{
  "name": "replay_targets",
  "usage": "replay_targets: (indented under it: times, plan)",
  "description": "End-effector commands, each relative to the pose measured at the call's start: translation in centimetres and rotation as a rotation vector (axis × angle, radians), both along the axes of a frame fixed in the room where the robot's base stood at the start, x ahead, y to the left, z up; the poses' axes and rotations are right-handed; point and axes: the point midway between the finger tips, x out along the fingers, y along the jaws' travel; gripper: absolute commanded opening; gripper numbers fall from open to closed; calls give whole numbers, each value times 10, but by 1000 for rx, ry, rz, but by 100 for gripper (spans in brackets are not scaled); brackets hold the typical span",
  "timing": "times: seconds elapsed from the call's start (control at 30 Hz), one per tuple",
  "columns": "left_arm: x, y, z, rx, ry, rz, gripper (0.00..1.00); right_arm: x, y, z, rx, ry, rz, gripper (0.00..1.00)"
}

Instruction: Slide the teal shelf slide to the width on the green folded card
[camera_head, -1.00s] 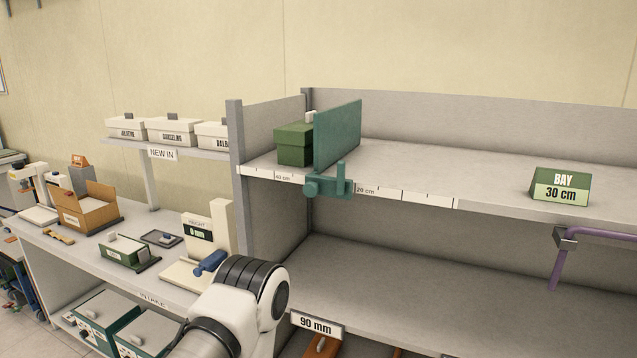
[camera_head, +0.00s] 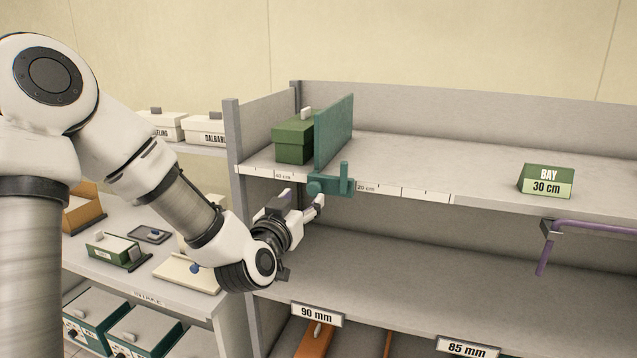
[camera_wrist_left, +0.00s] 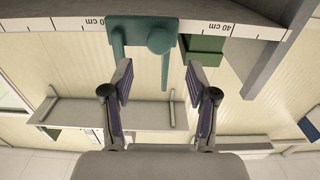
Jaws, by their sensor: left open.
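The teal shelf slide (camera_head: 333,135) stands upright on the upper shelf, beside a green box. Its handle block (camera_head: 330,184) hangs at the shelf's front edge, between the 40 cm and 20 cm marks. In the left wrist view the handle (camera_wrist_left: 142,38) shows upside down, with a round knob and a bar. The green folded card (camera_head: 546,181) reads "BAY 30 cm" and stands further right on the shelf. My left gripper (camera_head: 305,199) is open and empty, just below and left of the handle. In the wrist view its fingers (camera_wrist_left: 158,84) point toward the handle, apart from it.
The green box (camera_head: 294,138) sits left of the slide, by the grey side post (camera_head: 235,150). The marked scale strip (camera_head: 410,194) runs along the shelf edge. A purple rod (camera_head: 590,224) juts out at right. The shelf right of the slide is clear up to the card.

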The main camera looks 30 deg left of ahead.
Motion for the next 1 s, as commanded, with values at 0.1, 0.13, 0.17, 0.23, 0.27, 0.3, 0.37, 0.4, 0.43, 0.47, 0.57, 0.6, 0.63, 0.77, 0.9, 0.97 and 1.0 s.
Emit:
replay_targets:
  times: [0.1, 0.13, 0.17, 0.23, 0.27, 0.3, 0.37, 0.4, 0.43, 0.47, 0.57, 0.6, 0.63, 0.77, 0.9, 0.97, 1.0]
  plan:
    - [21, 5, 2, 3, 5, 0, 58, 0, 0, 12, 0, 0, 0, 40]
    - [27, 6, 3, 3, 4, 1, 58, 0, 0, 15, 0, 0, 0, 40]
    - [33, 8, 3, 3, 4, 1, 58, 0, 0, 18, 0, 0, 0, 40]
    - [46, 10, 2, 3, 5, -1, 58, 0, 0, 24, 0, 0, 0, 40]
    - [51, 12, 2, 3, 5, -1, 58, 0, 0, 26, 0, 0, 0, 40]
    - [57, 13, 2, 3, 4, 0, 58, 0, 0, 28, 0, 0, 0, 40]
    - [63, 15, 1, 2, 5, -1, 58, 0, 0, 29, 0, 0, 0, 40]
    - [66, 15, 0, 2, 4, -1, 58, 0, 0, 30, 0, 0, 0, 40]
    - [67, 16, 0, 2, 5, -1, 58, 0, 0, 30, 0, 0, 0, 40]
    - [68, 16, -1, 1, 4, -1, 58, 0, 0, 30, 0, 0, 0, 40]
    - [68, 16, -2, 1, 4, -2, 58, 0, 0, 29, 0, 0, 0, 40]
    - [68, 16, -2, 1, 4, -2, 58, 0, 0, 29, 0, 0, 0, 40]
    - [68, 16, -2, 1, 4, -2, 58, 0, 0, 29, 0, 0, 0, 40]
    - [68, 16, -2, 1, 4, -2, 19, 0, 0, 29, 0, 0, 0, 40]
    - [68, 16, -2, 1, 4, -1, 0, 0, 0, 29, 0, 0, 0, 40]
    - [68, 16, -2, 1, 3, -1, 0, 0, 0, 29, 0, 0, 0, 40]
    - [68, 15, -2, 2, 4, -2, 0, 0, 0, 28, 0, 0, 0, 40]
